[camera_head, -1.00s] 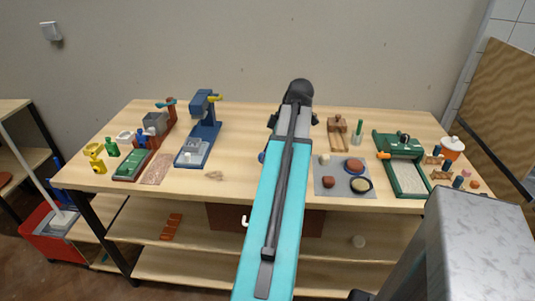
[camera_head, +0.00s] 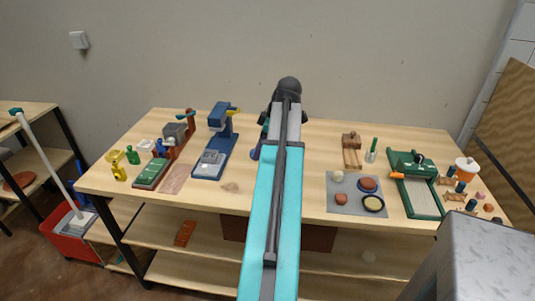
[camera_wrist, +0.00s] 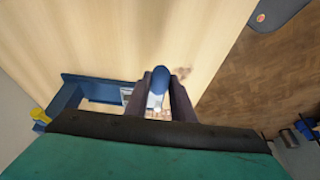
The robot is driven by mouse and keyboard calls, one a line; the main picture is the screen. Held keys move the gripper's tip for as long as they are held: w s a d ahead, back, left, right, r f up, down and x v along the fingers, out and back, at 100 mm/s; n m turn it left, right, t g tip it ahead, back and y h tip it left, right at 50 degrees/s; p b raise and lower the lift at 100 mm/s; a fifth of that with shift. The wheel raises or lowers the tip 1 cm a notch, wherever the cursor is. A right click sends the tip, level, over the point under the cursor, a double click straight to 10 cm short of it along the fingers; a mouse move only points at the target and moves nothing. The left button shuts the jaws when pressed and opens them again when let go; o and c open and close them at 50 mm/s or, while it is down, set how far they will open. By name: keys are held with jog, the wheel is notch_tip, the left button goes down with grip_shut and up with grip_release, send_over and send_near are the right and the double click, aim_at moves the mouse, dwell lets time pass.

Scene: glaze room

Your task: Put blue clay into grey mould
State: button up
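A blue rounded lump, which I take to be the blue clay (camera_wrist: 160,79), sits between the two dark fingers of my gripper (camera_wrist: 160,92) in the wrist view. The fingers appear closed on its sides. In the head view a bit of blue (camera_head: 255,152) shows left of my arm, and the arm hides most of the gripper. A blue press (camera_head: 222,121) stands left of my arm. A grey piece lies on its base, likely the grey mould (camera_head: 211,157). The press base also shows in the wrist view (camera_wrist: 72,92), left of the gripper.
A grey mat (camera_head: 341,201) with several round lumps and dishes lies right of my arm. A green framed tray (camera_head: 393,182) and small items are farther right. A grey box on a red stand (camera_head: 175,131) and a green tray (camera_head: 151,173) are at left. The table between press and arm is mostly bare.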

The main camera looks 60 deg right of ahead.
jog(key=w+r+p, duration=0.1)
jog(key=w, duration=1.9)
jog(key=shift+p, duration=0.3)
jog(key=shift+s+b+x, duration=0.15)
jog(key=shift+b+x, duration=0.25)
jog(key=shift+x, duration=0.4)
jog(key=shift+s+b+x, duration=0.1)
jog(key=shift+b+x, duration=0.25)
jog(key=shift+x, duration=0.45)
jog(key=shift+f, duration=0.4)
jog(key=shift+w+f+b, duration=0.15)
jog(key=shift+f+b, duration=0.15)
jog(key=shift+f, duration=0.2)
dwell(1.9)
jog(key=o, duration=0.6)
jog(key=shift+o, duration=0.4)
